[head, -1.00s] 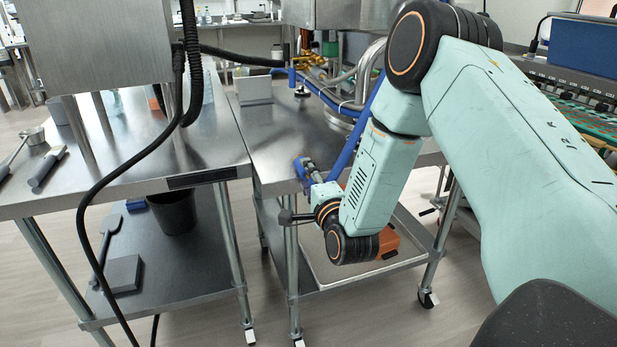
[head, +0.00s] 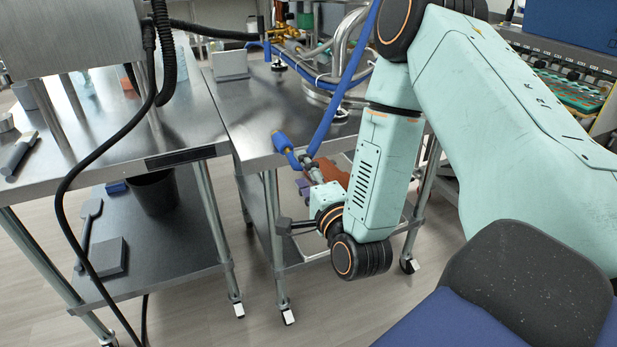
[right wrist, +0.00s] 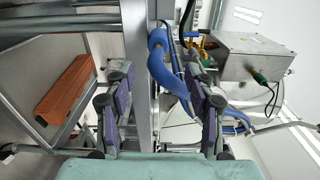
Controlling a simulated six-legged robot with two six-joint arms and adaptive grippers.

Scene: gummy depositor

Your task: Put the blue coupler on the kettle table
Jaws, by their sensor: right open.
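The blue coupler (head: 283,142), at the end of a blue hose, shows over the front edge of the steel kettle table (head: 240,112). I cannot tell whether it rests on the top or hangs above it. My right gripper (head: 304,174) is open, just in front of that edge and close beside the coupler; its fingers partly overlap the hose end. In the right wrist view, the open right gripper (right wrist: 158,72) has one finger on each side of the table edge, and the blue coupler (right wrist: 158,42) shows between them, not clamped. My left gripper is not in view.
An orange block (right wrist: 67,88) sits on the lower shelf below. A second steel table (head: 190,125) stands left, with a dark bin (head: 153,192) on its shelf. A black cable (head: 75,185) hangs in front of it.

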